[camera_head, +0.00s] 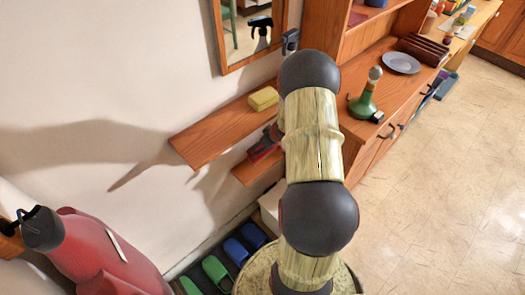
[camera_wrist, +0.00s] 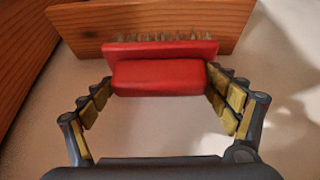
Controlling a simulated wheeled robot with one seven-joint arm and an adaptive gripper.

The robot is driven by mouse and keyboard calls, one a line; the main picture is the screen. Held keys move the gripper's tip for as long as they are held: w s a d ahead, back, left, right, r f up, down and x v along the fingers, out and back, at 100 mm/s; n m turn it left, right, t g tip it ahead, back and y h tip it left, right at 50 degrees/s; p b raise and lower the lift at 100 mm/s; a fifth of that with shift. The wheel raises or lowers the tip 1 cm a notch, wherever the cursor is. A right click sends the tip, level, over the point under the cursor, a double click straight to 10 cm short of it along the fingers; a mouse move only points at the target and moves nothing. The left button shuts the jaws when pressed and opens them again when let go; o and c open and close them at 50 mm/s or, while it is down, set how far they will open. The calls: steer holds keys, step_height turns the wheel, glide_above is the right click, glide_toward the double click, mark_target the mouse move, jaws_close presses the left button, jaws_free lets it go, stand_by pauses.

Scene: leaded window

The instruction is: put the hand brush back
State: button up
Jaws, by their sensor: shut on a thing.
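The hand brush (camera_wrist: 160,76) is red with a row of pale bristles on its far side. In the wrist view it sits between the two fingers of my gripper (camera_wrist: 160,88), which is shut on it. The bristles are in front of a wooden board (camera_wrist: 150,20); I cannot tell whether they touch it. In the head view, a red part of the brush (camera_head: 262,153) shows beside my arm, close to the lower wall shelf (camera_head: 250,170). My arm hides most of the gripper there.
A yellow sponge (camera_head: 263,98) lies on the upper wall shelf (camera_head: 208,138). A framed mirror (camera_head: 245,30) hangs above. Blue and green slippers (camera_head: 216,272) lie below. The floor at right is clear.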

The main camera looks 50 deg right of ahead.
steer(key=shift+w+d+f+b, duration=0.15)
steer(key=shift+f+b, duration=0.2)
steer(key=shift+f, duration=0.55)
steer(key=shift+w+d+f+b, duration=0.1)
steer(key=shift+f+b, duration=0.2)
steer(key=shift+f, duration=0.6)
steer(key=shift+f+b, duration=0.2)
steer(key=shift+b, duration=0.1)
steer(key=o, duration=0.9)
steer(key=shift+r+p, duration=0.15)
steer(key=shift+p, duration=0.15)
steer(key=shift+s+r, duration=0.1)
steer(key=shift+r, duration=0.2)
steer(key=p+v, duration=0.3)
steer(key=v, duration=0.8)
steer(key=shift+s+a+r, duration=0.15)
